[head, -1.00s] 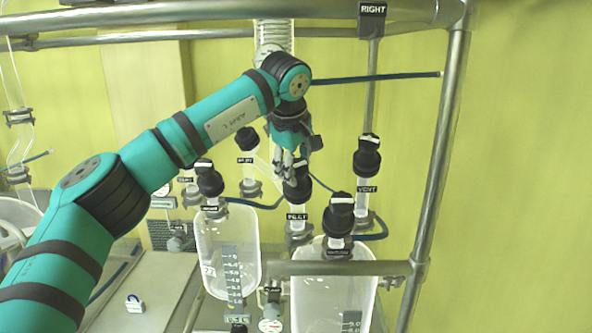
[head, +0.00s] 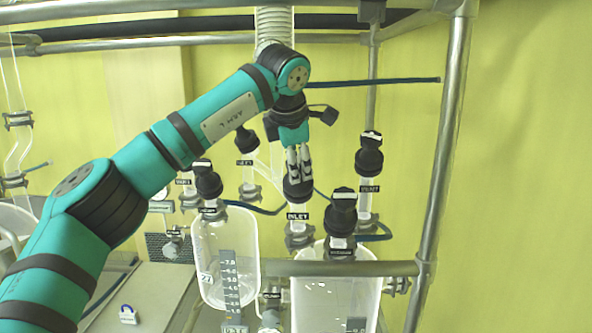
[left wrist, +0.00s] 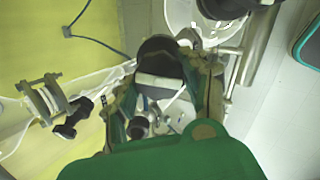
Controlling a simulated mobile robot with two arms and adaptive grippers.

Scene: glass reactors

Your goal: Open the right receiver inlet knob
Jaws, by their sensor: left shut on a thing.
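The inlet knob (head: 298,190) is a black cap on a glass neck above a label reading INLET (head: 298,216), at the centre of the head view. My left gripper (head: 299,172) points down from above, its fingers closed on the top of this knob. In the left wrist view the knob (left wrist: 160,58) is a dark round cap with a white bar, between the two fingers of my left gripper (left wrist: 162,88). The fingers hide part of its top in the head view. My right gripper is not in view.
Other black-capped knobs stand close by: the vent knob (head: 369,155) at right, one in front (head: 342,208), one at left (head: 207,180) and one behind (head: 246,140). Graduated vessels (head: 225,245) hang below. A metal post (head: 444,150) stands at right.

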